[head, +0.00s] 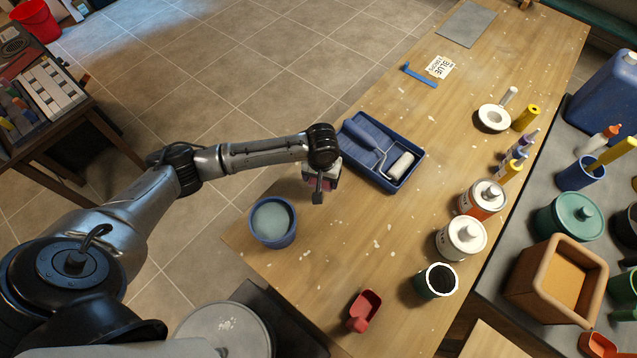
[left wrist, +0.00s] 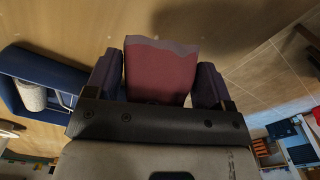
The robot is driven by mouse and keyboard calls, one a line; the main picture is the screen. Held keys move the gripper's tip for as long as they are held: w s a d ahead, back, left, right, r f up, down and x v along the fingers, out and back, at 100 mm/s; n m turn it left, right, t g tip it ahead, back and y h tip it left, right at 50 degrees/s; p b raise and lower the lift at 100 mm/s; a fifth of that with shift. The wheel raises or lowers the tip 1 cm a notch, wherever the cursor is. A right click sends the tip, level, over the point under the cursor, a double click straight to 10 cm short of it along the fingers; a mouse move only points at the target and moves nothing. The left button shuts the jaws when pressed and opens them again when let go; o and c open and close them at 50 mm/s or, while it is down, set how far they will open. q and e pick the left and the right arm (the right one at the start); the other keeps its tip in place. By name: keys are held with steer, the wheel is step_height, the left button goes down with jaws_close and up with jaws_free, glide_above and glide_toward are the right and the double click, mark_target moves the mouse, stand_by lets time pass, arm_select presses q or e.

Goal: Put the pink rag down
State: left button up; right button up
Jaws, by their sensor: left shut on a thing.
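My left gripper (head: 318,190) hangs over the near left part of the wooden workbench, between the blue bucket and the paint tray. In the left wrist view the gripper (left wrist: 160,85) is shut on the pink rag (left wrist: 160,70), a dusky pink piece with a greyish upper edge between the two dark fingers. In the head view the rag is mostly hidden by the gripper. The workbench top (head: 345,235) lies below it; I cannot tell whether the rag touches it. My right gripper is not in view.
A blue bucket (head: 273,236) of pale liquid stands at the workbench's left edge. A blue paint tray (head: 368,128) with a roller lies beyond the gripper. Bare wood lies between.

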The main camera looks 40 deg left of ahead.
arm_select(q)
steer(key=shift+s+a+f, duration=0.1)
steer(key=shift+a+f, duration=0.3)
steer(key=shift+a, duration=0.1)
step_height(320, 180, down, 4)
steer(key=shift+r+b, duration=0.25)
steer(key=shift+b, duration=0.1)
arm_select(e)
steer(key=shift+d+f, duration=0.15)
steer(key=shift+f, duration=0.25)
arm_select(q)
steer(key=shift+f, duration=0.1)
steer(key=shift+f, duration=0.1)
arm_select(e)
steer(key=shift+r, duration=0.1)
arm_select(q)
steer(key=o, duration=0.9)
step_height(320, 180, up, 11)
steer(key=shift+r+p, duration=0.2)
steer(key=shift+p, duration=0.65)
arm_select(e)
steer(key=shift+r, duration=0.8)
arm_select(q)
steer(key=shift+r, duration=0.4)
